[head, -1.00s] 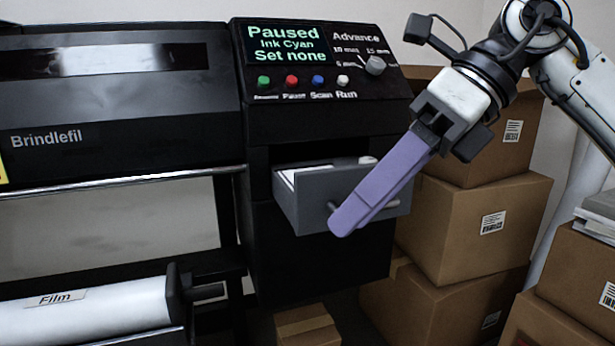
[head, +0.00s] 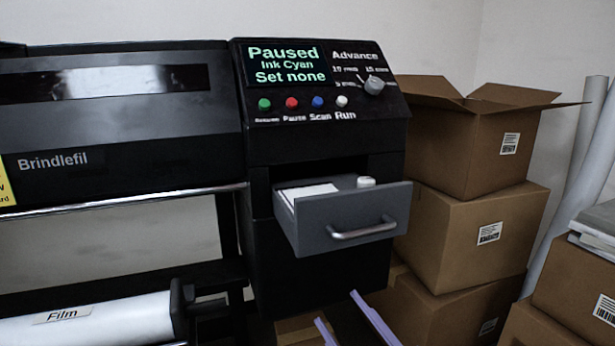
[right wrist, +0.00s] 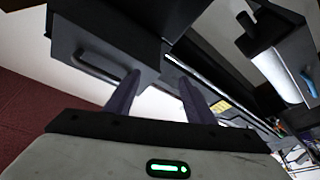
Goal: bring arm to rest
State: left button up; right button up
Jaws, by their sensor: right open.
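My right gripper (head: 350,320) shows at the bottom of the head view as two purple fingers, apart and with nothing between them. It is below the grey drawer (head: 312,235) of the black printer. The drawer stands pulled out, with a white sheet and a small white round item inside and a silver handle (head: 363,230) on its front. In the right wrist view the gripper's fingers (right wrist: 158,98) are spread below the drawer and its handle (right wrist: 98,68). My left gripper is not in view.
The printer's panel (head: 320,80) reads "Paused, Ink Cyan, Set none". A white film roll (head: 95,322) lies at the lower left. Stacked cardboard boxes (head: 470,235) stand close to the drawer's right, the top one open. White rolls (head: 575,190) lean at the far right.

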jog(key=s+d+f+m+g+h+p, duration=0.1)
jog(key=s+d+f+m+g+h, duration=0.2)
jog(key=f, duration=0.6)
jog(key=s+d+f+m+g+h, duration=0.1)
jog(key=s+d+f+m+h, duration=0.3)
jog(key=f, duration=0.5)
jog(key=s+d+f+m+g+h, duration=0.1)
jog(key=s+f+g, duration=0.4)
jog(key=s+f, duration=0.6)
jog(key=s+d+m, duration=0.1)
jog(key=s+m, duration=0.1)
jog(key=s, duration=0.3)
jog(key=shift+d+f+g+p, duration=0.2)
jog(key=shift+f+g+p, duration=0.1)
jog(key=shift+c, duration=0.2)
